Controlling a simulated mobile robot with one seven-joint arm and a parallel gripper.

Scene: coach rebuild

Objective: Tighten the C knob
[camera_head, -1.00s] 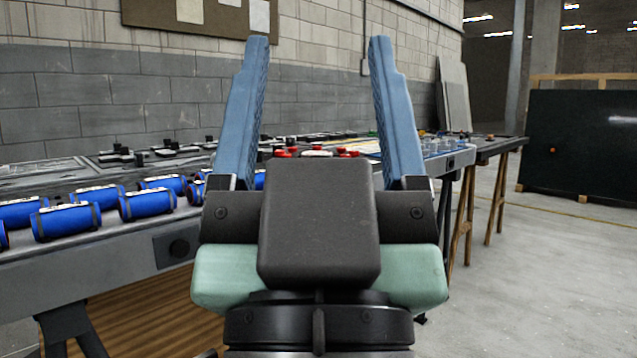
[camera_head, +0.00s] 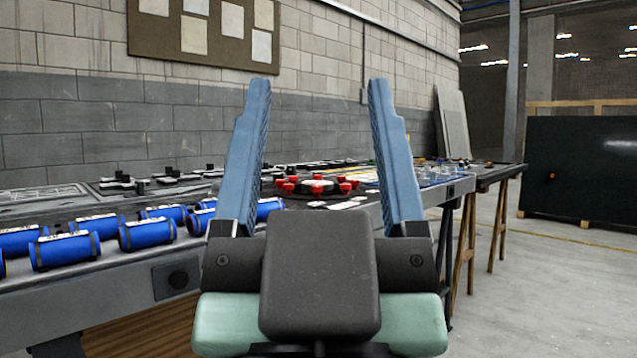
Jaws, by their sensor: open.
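My gripper (camera_head: 319,90) is in the middle of the view, its two blue fingers wide apart and empty, pointing up and away over the bench. Between and behind the fingers, a round dark fixture with several red knobs (camera_head: 316,185) lies on the bench top. No letter can be read on any of these knobs, so I cannot tell which is C. My gripper appears apart from them.
The long bench (camera_head: 110,290) runs along the left. Several blue cylinders (camera_head: 65,250) lie on it, with black knobbed parts (camera_head: 125,183) behind. Clear small parts (camera_head: 440,172) stand at its far end. A dark panel (camera_head: 580,155) stands at the right; the floor (camera_head: 540,300) there is clear.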

